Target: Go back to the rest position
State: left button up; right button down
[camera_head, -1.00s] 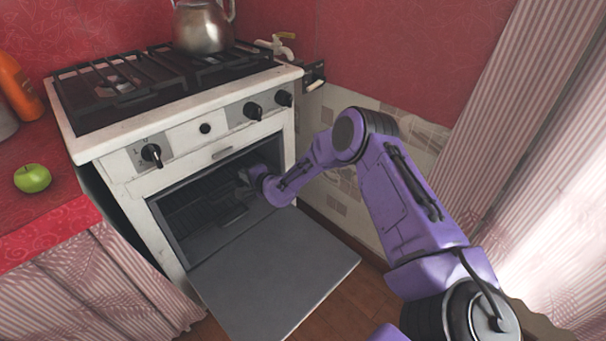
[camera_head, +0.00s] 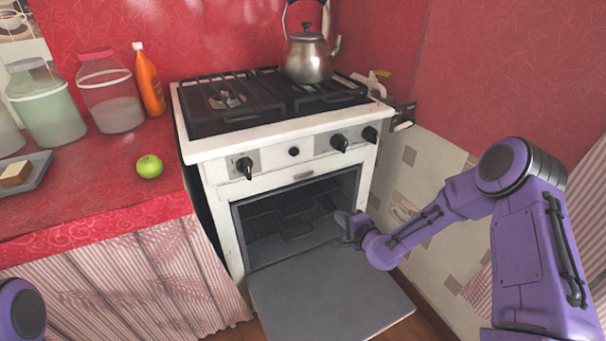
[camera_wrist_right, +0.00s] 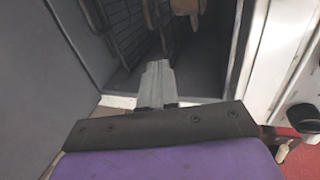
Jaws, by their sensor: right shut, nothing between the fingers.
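My right gripper (camera_head: 350,226) is at the right side of the oven opening, just above the lowered door, at the end of my purple right arm. In the right wrist view the right gripper (camera_wrist_right: 157,80) is shut and empty, pointing toward the oven's inside. Of my left arm only a purple piece shows at the lower left edge of the head view; its gripper is out of view. The white stove (camera_head: 215,172) has its oven door (camera_head: 330,295) folded down flat. A wire rack (camera_head: 290,218) shows inside the oven.
A steel kettle (camera_head: 308,60) stands on the hob. On the red counter (camera_head: 90,205) to the left are a green apple (camera_head: 149,166), an orange bottle (camera_head: 150,85), jars (camera_head: 110,100) and a tray (camera_head: 38,172). A tiled wall (camera_head: 420,170) is close on the right.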

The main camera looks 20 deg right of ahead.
jog(key=s+a+f+n+g+h, duration=0.1)
jog(key=s+a+f+n+g, duration=0.15)
jog(key=s+f, duration=0.5)
jog(key=s+a+f+n+g+h, duration=0.2)
jog(key=s+f+n+g, duration=0.25)
jog(key=s, duration=0.55)
jog(key=s+f+n+g+h, duration=0.1)
jog(key=s+f+n+g, duration=0.25)
jog(key=s, duration=1.45)
notch_tip(320, 180, up, 14)
jog(key=s+p, duration=0.2)
jog(key=p, duration=1.3)
jog(key=shift+r+g+p, duration=0.15)
jog(key=shift+g+p, duration=0.15)
jog(key=shift+g, duration=0.15)
